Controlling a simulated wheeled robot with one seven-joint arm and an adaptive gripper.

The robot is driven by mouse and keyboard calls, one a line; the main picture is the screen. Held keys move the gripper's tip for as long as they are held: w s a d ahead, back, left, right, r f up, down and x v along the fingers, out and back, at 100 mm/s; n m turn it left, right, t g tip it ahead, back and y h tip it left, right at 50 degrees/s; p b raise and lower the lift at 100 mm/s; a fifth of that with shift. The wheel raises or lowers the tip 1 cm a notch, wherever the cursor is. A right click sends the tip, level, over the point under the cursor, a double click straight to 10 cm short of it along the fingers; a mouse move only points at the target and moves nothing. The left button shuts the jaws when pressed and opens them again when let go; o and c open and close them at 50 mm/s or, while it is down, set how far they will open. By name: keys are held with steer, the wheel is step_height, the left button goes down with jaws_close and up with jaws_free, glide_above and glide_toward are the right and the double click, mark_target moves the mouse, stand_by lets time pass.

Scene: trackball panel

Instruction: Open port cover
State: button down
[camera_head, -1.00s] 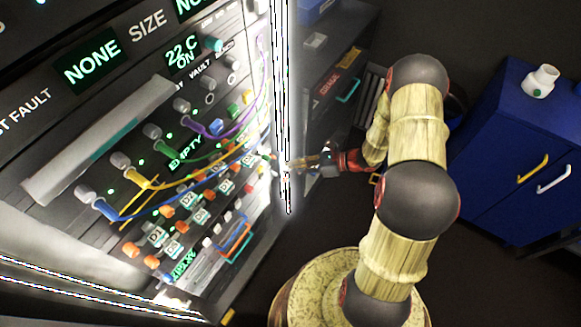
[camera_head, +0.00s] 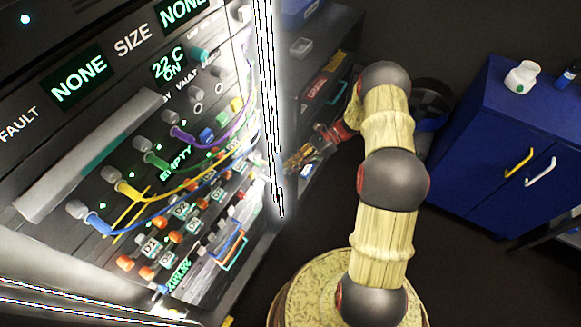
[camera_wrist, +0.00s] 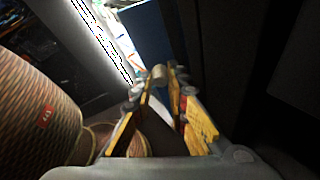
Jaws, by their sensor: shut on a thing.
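My gripper (camera_head: 297,162) is to the right of the bright vertical edge of the trackball panel (camera_head: 200,110). In the wrist view its yellow-padded fingers (camera_wrist: 162,84) are closed at the tips on a small pale, rounded knob (camera_wrist: 160,73). A dark blue flat surface (camera_wrist: 150,38) lies just beyond the knob; I cannot tell whether the knob is fixed to it or whether it is the port cover. In the head view the gripped thing is too small to make out. No part can be surely identified as the port cover.
The panel has colored cables, knobs and green displays. A bright glowing edge (camera_head: 268,110) stands between it and my gripper. A dark shelf unit (camera_head: 325,45) is behind. A blue cabinet (camera_head: 520,150) with a white container (camera_head: 522,77) stands right.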

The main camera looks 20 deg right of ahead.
stand_by(0.3)
steer(key=c, duration=1.8)
jaws_free()
steer(key=shift+o, duration=0.3)
